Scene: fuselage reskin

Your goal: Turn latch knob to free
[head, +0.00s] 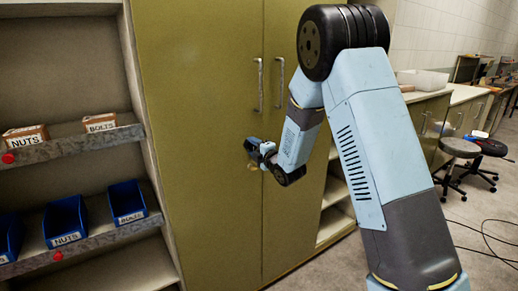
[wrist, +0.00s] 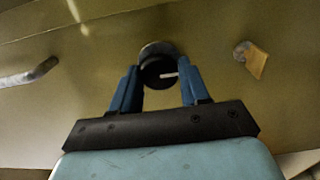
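The latch knob (wrist: 158,67) is a round dark knob with a pale mark on its face and a metal collar, set on the olive cabinet door. My gripper (wrist: 158,66) has its two blue fingers on either side of the knob, with the tips close to its edges. I cannot tell whether the fingers touch it. In the head view my gripper (head: 252,150) is at the cabinet front, below the door handles, and hides the knob.
The olive cabinet (head: 205,120) has two long vertical handles (head: 260,85). A small fitting with a tan tag (wrist: 257,63) sits right of the knob in the wrist view. Open shelves with blue bins (head: 65,220) stand at left. Stools (head: 460,147) and benches are at right.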

